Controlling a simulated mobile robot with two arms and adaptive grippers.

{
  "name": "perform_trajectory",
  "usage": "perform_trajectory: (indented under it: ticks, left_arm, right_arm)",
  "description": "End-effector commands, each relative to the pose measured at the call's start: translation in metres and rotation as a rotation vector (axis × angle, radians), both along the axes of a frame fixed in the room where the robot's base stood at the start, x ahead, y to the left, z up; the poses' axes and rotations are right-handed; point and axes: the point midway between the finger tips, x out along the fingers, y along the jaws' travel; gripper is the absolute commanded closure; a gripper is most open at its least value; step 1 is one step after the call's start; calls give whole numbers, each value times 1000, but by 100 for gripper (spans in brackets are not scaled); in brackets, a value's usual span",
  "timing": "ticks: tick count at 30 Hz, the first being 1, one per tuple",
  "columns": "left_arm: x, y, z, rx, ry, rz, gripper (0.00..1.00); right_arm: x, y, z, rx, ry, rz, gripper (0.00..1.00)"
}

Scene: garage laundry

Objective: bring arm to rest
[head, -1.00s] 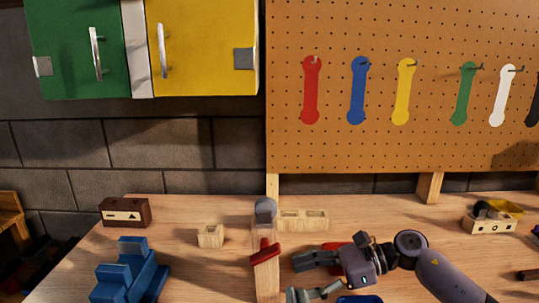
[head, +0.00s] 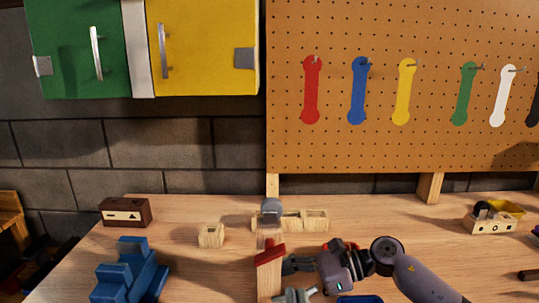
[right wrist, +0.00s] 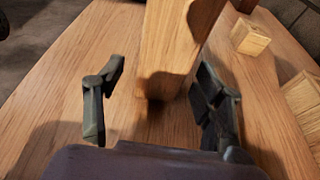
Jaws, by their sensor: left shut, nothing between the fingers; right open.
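An arm of mine comes in from the right in the head view and ends in my right gripper (head: 299,278). Its fingers point left, spread apart, just right of an upright wooden piece (head: 269,285) with a red part (head: 270,252) and a grey rounded top (head: 271,206). In the right wrist view the open fingers (right wrist: 155,100) show with the wooden piece (right wrist: 172,45) beyond and between them. I cannot tell whether they touch it. No arm comes in from the left, and I cannot make out my left gripper.
Blue steps (head: 130,272) stand front left. A brown box (head: 126,212), a small wooden block (head: 211,235) and a wooden block pair (head: 305,220) stand behind. A pegboard (head: 420,140) with coloured wrenches rises at the back.

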Motion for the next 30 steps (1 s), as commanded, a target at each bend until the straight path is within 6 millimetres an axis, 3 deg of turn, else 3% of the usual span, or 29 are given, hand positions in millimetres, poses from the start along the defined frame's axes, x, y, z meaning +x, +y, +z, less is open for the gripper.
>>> perform_trajectory:
  ticks: [6, 17, 30]
  left_arm:
    - [-5, -5, 3, -19, 3, -16, 100]
    - [-5, -5, 3, -18, 3, -16, 100]
    - [-9, -4, -8, 98, -25, -5, 100]
  right_arm:
    - [0, 17, -5, -1, -1, -1, 37]
    - [0, 18, -6, -1, 0, -1, 37]
    - [16, -10, 5, -17, -11, -41, 37]
